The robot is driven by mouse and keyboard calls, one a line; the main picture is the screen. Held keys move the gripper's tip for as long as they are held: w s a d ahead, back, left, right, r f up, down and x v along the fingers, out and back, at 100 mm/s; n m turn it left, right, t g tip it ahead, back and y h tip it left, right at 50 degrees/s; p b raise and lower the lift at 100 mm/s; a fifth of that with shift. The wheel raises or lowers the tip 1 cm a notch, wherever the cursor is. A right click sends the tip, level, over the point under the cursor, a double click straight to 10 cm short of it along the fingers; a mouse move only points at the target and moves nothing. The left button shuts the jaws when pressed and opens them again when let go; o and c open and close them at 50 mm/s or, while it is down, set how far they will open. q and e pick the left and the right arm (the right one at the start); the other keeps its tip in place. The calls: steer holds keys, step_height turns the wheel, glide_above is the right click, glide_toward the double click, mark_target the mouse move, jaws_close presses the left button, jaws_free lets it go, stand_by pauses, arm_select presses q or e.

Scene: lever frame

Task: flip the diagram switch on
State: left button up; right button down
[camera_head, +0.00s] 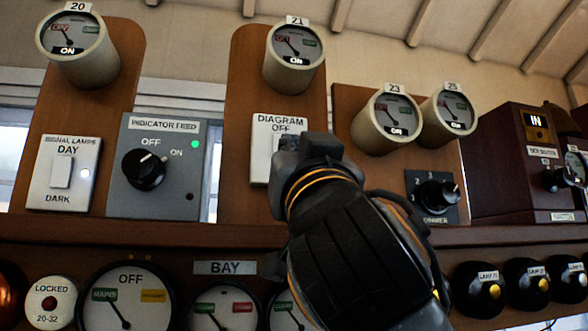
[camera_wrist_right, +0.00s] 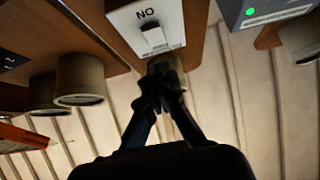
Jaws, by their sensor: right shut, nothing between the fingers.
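The diagram switch is a white plate (camera_head: 262,150) labelled DIAGRAM and OFF, on the wooden panel under gauge 21. My right gripper (camera_head: 290,145) is in front of its lower right part and hides the lever and lower label in the head view. In the right wrist view, which is upside down, the plate (camera_wrist_right: 180,36) shows its ON label and a small white lever (camera_wrist_right: 153,36). My right gripper (camera_wrist_right: 163,78) is shut and empty, its fingertips close to the plate's edge. Contact and lever position cannot be told. My left gripper is not in view.
The indicator feed box (camera_head: 157,185) with a black knob and lit green lamp stands left of the plate. A dimmer knob (camera_head: 437,196) is to the right. Gauge 21 (camera_head: 294,60) juts out above. A ledge with several dials runs below.

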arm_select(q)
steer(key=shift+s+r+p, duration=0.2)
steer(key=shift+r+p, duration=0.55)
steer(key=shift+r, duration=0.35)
arm_select(e)
steer(key=w, duration=0.2)
steer(key=w+a, duration=0.1)
steer(key=w, duration=0.1)
steer(key=shift+w, duration=0.3)
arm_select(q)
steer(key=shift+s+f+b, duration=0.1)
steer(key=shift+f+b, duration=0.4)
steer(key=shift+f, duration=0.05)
arm_select(e)
steer(key=shift+w+f, duration=0.15)
steer(key=shift+w, duration=0.3)
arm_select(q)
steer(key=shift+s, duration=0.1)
